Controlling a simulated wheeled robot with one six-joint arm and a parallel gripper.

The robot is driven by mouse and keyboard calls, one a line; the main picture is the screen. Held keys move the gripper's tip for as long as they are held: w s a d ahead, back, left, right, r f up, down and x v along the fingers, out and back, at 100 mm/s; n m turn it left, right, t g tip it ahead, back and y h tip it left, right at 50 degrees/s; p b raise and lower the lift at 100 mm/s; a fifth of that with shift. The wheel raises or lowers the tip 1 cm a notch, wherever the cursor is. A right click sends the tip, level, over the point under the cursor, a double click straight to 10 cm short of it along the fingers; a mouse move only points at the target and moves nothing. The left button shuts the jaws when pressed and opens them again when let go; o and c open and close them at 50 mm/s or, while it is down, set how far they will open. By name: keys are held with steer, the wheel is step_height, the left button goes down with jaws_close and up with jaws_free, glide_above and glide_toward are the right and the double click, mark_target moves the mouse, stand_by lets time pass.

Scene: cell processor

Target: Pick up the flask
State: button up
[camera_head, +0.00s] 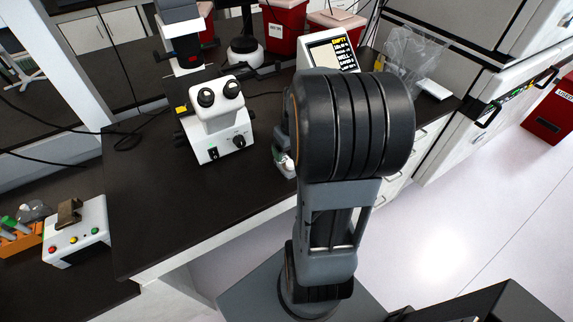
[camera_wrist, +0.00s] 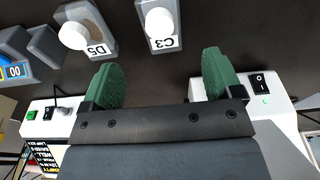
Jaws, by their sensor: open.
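In the wrist view, two grey flasks with round white caps stand on the dark bench top. One flask (camera_wrist: 98,47) is labelled D5 and the other flask (camera_wrist: 165,43) is labelled C3; both labels look upside down. My gripper (camera_wrist: 163,66) is open, with its two green fingers apart and nothing between them. The C3 flask lies beyond the gap between the fingers; the D5 flask lies beyond the left finger. In the head view, a white-capped flask (camera_head: 285,161) shows partly behind my arm.
A white microscope (camera_head: 217,120) stands on the black bench (camera_head: 160,215), left of my arm. A display device (camera_head: 329,52) stands behind my arm. In the wrist view, white equipment (camera_wrist: 262,90) is close to the right finger. Bench front left is clear.

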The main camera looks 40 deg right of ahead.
mark_target(287, 163)
steer(key=shift+w+f+p, duration=0.2)
steer(key=shift+w+f, duration=0.1)
steer(key=shift+f, duration=1.15)
steer(key=shift+w+f+p, duration=0.2)
steer(key=shift+w+f, duration=0.05)
steer(key=shift+f, duration=1.2)
steer(key=shift+w+f+p, duration=0.2)
steer(key=shift+w+f, duration=0.1)
steer(key=shift+f, duration=1.15)
steer(key=shift+c, duration=0.2)
steer(key=c, duration=1)
steer(key=shift+r, duration=0.1)
steer(key=shift+r, duration=0.6)
steer(key=s+d+r+b, duration=0.1)
steer(key=s+d+r, duration=0.2)
steer(key=r, duration=0.1)
steer(key=s+d+r+b, duration=0.1)
steer(key=s+d+r, duration=0.2)
steer(key=s, duration=0.1)
steer(key=s+d+r+b, duration=0.1)
steer(key=s+d+r, duration=0.2)
steer(key=r, duration=0.1)
steer(key=shift+s+r, duration=0.35)
